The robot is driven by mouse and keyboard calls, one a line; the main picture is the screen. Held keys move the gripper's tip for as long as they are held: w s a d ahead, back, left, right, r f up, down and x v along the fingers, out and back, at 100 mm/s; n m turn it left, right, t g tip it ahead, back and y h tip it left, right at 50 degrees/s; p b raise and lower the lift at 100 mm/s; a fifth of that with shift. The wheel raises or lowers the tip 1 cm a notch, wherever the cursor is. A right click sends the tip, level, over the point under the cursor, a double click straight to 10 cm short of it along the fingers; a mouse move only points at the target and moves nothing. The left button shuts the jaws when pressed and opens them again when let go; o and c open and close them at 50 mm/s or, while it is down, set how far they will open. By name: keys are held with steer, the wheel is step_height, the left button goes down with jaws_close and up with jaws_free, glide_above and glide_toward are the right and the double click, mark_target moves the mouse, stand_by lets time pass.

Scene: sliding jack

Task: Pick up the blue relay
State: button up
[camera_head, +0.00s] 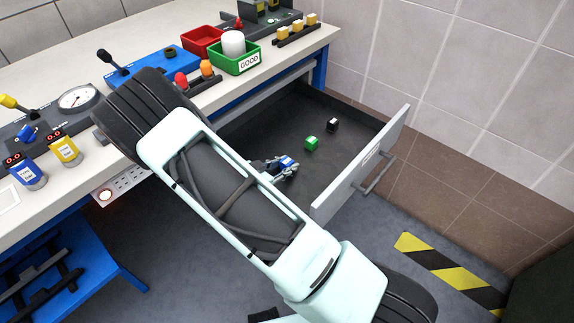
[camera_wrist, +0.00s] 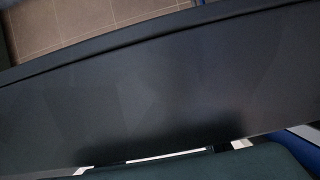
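The blue relay (camera_head: 287,161) is a small block with a pale top, in the open drawer (camera_head: 345,121) in the head view. My gripper (camera_head: 284,170) is low in the drawer, right at the blue relay, and its fingers overlap it in the picture. I cannot tell whether the fingers touch the relay or are closed on it. The wrist view shows mostly a dark drawer surface (camera_wrist: 160,90). The relay and the fingertips are not clearly visible there.
A green relay (camera_head: 311,142) and a black relay (camera_head: 332,125) sit in the drawer, up and right of my gripper. The drawer front (camera_head: 362,165) with its handle stands to the right. The workbench (camera_head: 215,97) holds red and green bins (camera_head: 236,62). My arm hides part of the drawer.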

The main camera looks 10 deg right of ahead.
steer(key=c, duration=0.3)
steer(key=shift+r, duration=0.15)
steer(key=shift+c, duration=0.2)
